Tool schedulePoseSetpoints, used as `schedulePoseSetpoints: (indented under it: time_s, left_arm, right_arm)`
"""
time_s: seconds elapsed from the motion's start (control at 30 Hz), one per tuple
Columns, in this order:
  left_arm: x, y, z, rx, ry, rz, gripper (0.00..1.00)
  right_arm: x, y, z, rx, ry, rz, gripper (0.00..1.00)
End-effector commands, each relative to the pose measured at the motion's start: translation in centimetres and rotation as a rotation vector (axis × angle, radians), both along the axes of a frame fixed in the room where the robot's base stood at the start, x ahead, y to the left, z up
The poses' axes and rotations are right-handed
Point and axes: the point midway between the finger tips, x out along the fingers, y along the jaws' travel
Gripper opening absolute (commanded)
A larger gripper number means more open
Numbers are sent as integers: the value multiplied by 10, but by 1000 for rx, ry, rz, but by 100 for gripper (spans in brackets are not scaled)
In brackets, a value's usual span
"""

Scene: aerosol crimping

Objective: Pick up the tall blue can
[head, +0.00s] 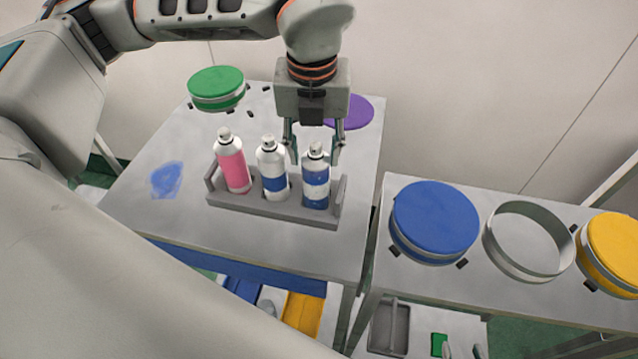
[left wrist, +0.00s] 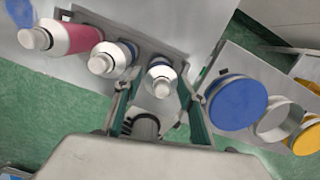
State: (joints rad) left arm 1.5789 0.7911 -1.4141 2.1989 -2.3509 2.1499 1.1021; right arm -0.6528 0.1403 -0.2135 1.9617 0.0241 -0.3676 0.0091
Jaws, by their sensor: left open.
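A white can with two blue bands (head: 316,184) stands upright in the right slot of a grey rack (head: 285,208). A white can with one blue band (head: 273,172) stands in the middle slot. I cannot tell for sure which of the two is taller. A pink can (head: 233,168) stands in the left slot. My left gripper (head: 315,158) points down, open, over the right can, with a finger on either side of its top. In the left wrist view the right can (left wrist: 161,72) shows between the open fingers (left wrist: 157,105). My right gripper is not in view.
The rack is on a grey table (head: 150,215) with a green round lid (head: 216,82) and a purple disc (head: 352,112) behind it. A second table at right holds a blue drum (head: 435,218), an open grey ring (head: 510,265) and a yellow drum (head: 615,245).

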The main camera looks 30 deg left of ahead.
Motion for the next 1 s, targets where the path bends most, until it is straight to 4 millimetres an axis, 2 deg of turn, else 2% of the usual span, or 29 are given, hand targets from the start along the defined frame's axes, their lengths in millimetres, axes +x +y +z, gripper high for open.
schedulePoseSetpoints:
  time_s: [0.1,0.33,0.6,0.73,0.93,0.97,1.0]
  left_arm:
    - [1,0,-16,-1,2,-1,40]
    - [2,0,-30,-1,3,-3,40]
    - [3,0,-67,-2,2,-3,40]
    - [4,0,-75,-1,1,-2,40]
    - [4,0,-75,-2,-1,-2,40]
    - [4,0,-75,-2,-1,-2,35]
    - [4,0,-75,-2,-1,-2,25]
  right_arm:
    - [0,0,1,0,0,0,40]
    - [2,0,3,-1,-2,0,40]
    - [4,0,9,-1,-8,-1,40]
    - [4,0,9,-1,-9,0,40]
    - [4,0,9,0,-9,-1,40]
    - [4,0,9,0,-9,-1,40]
    - [4,-1,9,0,-9,-1,40]
